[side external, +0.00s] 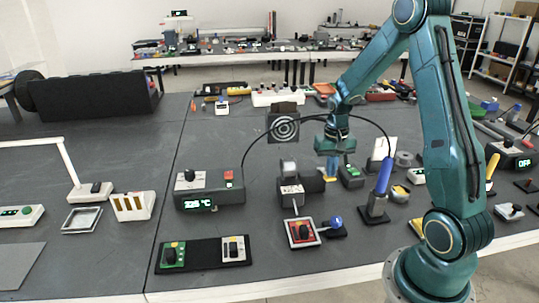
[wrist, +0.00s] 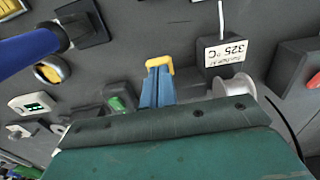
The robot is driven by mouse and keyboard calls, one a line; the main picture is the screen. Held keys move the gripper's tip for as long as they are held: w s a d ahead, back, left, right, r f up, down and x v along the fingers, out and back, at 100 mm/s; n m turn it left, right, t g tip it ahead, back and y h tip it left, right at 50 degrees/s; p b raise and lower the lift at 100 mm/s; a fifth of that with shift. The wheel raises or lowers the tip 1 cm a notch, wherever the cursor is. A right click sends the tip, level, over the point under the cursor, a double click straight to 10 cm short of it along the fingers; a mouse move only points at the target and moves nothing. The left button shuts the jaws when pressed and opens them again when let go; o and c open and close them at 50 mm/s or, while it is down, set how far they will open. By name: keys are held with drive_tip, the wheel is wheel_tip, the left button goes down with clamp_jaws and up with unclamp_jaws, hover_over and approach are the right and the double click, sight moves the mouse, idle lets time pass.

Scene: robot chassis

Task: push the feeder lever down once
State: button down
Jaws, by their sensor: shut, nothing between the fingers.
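The feeder (side external: 315,182) is a dark block with a pale spool (side external: 288,168) and a 325 °C label; the spool also shows in the wrist view (wrist: 235,108). Its lever appears to be the yellow piece (side external: 330,179) at the feeder's right side; in the wrist view the yellow piece (wrist: 159,62) shows just beyond my fingertips. My gripper (side external: 331,170) points down with its blue fingers (wrist: 156,85) shut and empty, right at the yellow piece. I cannot tell if they touch it. My gripper's body hides part of the feeder in the wrist view.
A blue-handled iron (side external: 384,176) stands upright in its holder right of the feeder. A station with a display (side external: 210,196) is at the left, its cable arching overhead. A small dark box (side external: 350,178) is close by.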

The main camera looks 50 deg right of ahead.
drive_tip(key=shift+f, duration=1.8)
drive_tip(key=shift+r, duration=2.25)
drive_tip(key=shift+r, duration=0.1)
